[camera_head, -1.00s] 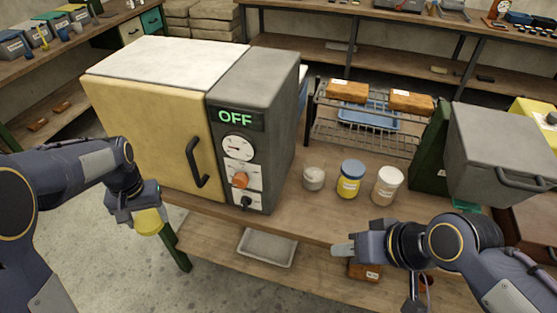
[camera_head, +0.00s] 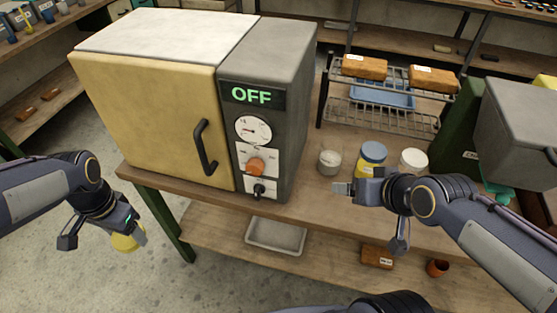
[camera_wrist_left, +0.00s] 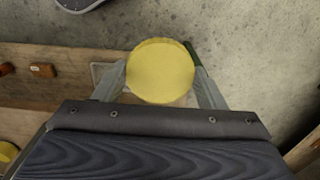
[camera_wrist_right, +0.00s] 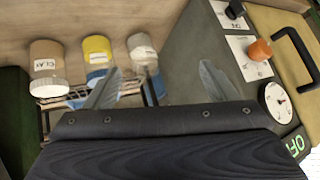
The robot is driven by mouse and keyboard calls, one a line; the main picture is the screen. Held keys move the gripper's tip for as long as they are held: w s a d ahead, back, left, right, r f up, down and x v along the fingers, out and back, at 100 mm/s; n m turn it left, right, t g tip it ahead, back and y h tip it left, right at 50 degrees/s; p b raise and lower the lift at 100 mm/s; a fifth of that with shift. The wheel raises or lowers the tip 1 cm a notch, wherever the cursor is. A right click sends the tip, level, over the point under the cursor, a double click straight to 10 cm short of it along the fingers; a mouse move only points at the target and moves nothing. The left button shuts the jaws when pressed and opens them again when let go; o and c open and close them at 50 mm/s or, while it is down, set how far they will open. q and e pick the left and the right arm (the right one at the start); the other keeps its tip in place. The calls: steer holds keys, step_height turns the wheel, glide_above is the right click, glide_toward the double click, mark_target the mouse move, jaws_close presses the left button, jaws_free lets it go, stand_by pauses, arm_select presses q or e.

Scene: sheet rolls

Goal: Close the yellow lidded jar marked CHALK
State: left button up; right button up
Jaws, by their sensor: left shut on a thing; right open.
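My left gripper (camera_head: 126,228) is shut on a yellow round lid (camera_head: 123,243) and holds it left of the bench, over the floor. The lid (camera_wrist_left: 162,72) fills the gap between the fingers in the left wrist view. A small whitish jar (camera_head: 329,162) with no visible lid stands on the bench beside the oven. It also shows in the right wrist view (camera_wrist_right: 142,46), its label too small to read. A yellow jar with a blue top (camera_head: 371,158) and a white-lidded jar marked CLAY (camera_wrist_right: 46,62) stand beside it. My right gripper (camera_head: 345,188) is open and empty just in front of the jars.
A large oven (camera_head: 150,110) reading OFF takes up the bench's left side. A wire rack (camera_head: 385,115) with brown blocks stands behind the jars, a grey bin (camera_head: 515,125) to the right. A grey tray (camera_head: 276,235) lies on the lower shelf.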

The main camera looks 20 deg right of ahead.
steer(key=w+d+f+t+h+b, duration=0.1)
steer(key=w+d+f+t+b, duration=0.1)
steer(key=w+d+f+b, duration=0.3)
steer(key=n+t+b, duration=0.3)
steer(key=t+b, duration=0.1)
glide_toward(337, 158)
steer(key=w, duration=0.2)
arm_select(q)
steer(key=s+a+f+m, duration=0.2)
steer(key=s+f+m, duration=1.1)
steer(key=s, duration=0.3)
steer(key=shift+s+a+m, duration=0.2)
steer(key=shift+s+m, duration=0.1)
steer(key=shift+m, duration=0.6)
arm_select(e)
steer(key=shift+s+d+f, duration=0.1)
steer(key=shift+s+d, duration=0.05)
steer(key=x, duration=0.6)
steer(key=shift+w+f, duration=0.2)
steer(key=shift+w, duration=0.1)
arm_select(q)
steer(key=shift+f, duration=0.4)
arm_select(e)
steer(key=shift+w, duration=0.1)
steer(key=x, duration=0.5)
steer(key=shift+w+r, duration=0.15)
steer(key=shift+r, duration=0.05)
arm_select(q)
steer(key=shift+r, duration=0.15)
